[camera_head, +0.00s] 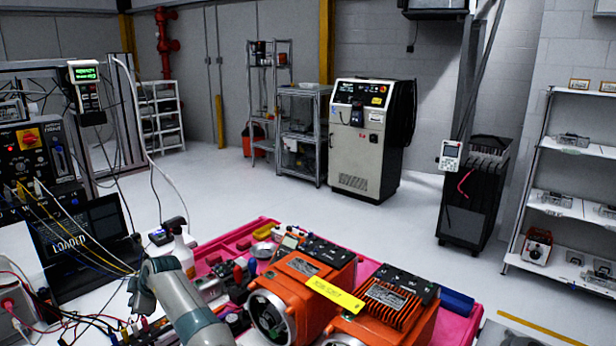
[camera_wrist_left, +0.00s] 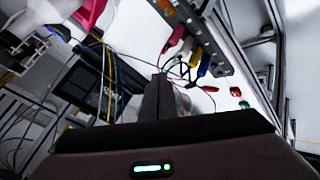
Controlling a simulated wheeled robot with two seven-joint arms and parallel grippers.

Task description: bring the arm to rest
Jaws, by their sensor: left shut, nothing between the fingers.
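My left arm (camera_head: 178,300) comes up from the bottom edge in the head view, over the left bench and beside the pink tray (camera_head: 470,328). Its fingers cannot be made out there. In the left wrist view my left gripper (camera_wrist_left: 159,82) has its dark fingers together, with nothing between them. Cables and bench equipment lie beyond the fingertips. Two orange servo units (camera_head: 290,298) stand on the pink tray to the right of the arm, with a yellow label (camera_head: 335,296) across them. My right gripper is in neither view.
A laptop (camera_head: 85,235) and instruments with loose yellow and red cables crowd the bench at left. Small tools and a white bottle (camera_head: 183,245) stand near the arm. A cabinet (camera_head: 368,140) and shelves (camera_head: 565,205) are farther back.

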